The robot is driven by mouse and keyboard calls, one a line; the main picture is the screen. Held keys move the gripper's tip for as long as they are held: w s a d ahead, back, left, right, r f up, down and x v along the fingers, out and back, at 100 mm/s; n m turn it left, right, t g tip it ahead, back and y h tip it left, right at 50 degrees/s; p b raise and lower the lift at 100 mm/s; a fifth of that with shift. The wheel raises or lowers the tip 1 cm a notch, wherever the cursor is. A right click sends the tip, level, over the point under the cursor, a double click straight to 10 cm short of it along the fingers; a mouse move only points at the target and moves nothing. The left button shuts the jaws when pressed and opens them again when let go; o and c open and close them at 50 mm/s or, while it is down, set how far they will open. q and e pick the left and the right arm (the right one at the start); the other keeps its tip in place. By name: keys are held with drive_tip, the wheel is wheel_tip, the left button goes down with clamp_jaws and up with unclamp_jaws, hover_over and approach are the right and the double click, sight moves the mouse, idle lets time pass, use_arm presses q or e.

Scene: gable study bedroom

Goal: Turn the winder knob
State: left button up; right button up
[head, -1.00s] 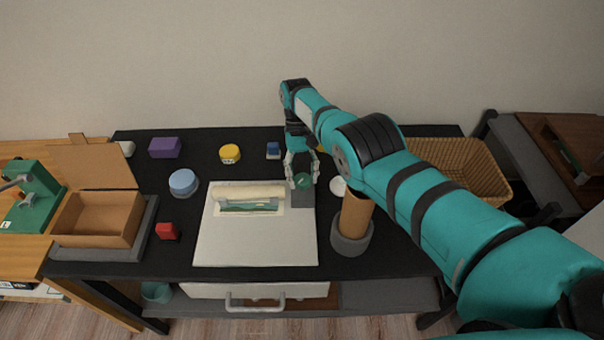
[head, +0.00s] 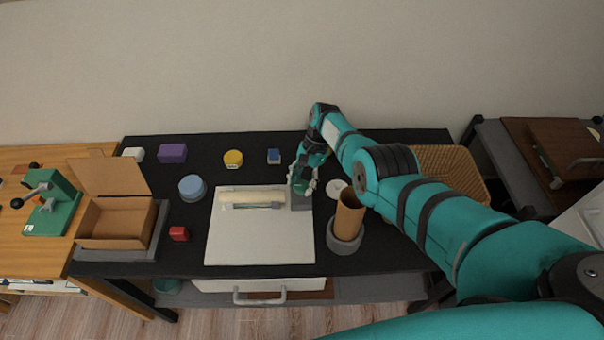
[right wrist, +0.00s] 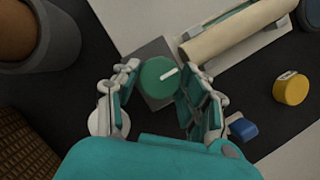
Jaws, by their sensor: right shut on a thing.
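The winder knob (right wrist: 160,77) is a round green disc with a white pointer mark, on a grey square block (right wrist: 151,50) beside the winder's cream roller (right wrist: 232,32). In the right wrist view the pointer slants up to the right. My right gripper (head: 303,187) is over the knob with its fingers on either side, shut on it. In the head view the gripper hides most of the knob. The winder's roller (head: 252,197) lies on a white board (head: 258,245), left of the gripper. My left gripper is not in view.
A brown tube in a grey round holder (head: 346,245) stands close in front of the right gripper. A white disc (head: 336,187) lies beside it. Behind are a blue block (head: 273,156) and a yellow cylinder (head: 233,158). A wicker basket (head: 450,165) is at right.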

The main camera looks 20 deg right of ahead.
drive_tip(key=m+p, duration=0.1)
drive_tip(key=m+t+p, duration=0.1)
drive_tip(key=m+p, duration=0.2)
drive_tip(key=shift+s+r+m+t+y+p, duration=0.1)
drive_tip(key=shift+r+m+t+y+p, duration=0.2)
drive_tip(key=shift+t+p, duration=0.1)
drive_tip(key=shift+f+m+t+p, duration=0.15)
drive_tip(key=shift+m+t+p, duration=0.2)
drive_tip(key=shift+m, duration=0.45)
drive_tip(key=shift+f+m+t+p, duration=0.1)
drive_tip(key=shift+m+t+p, duration=0.35)
drive_tip(key=shift+m, duration=0.65)
drive_tip(key=o, duration=1.2)
drive_tip(key=shift+c, duration=0.2)
drive_tip(key=v, duration=1.2)
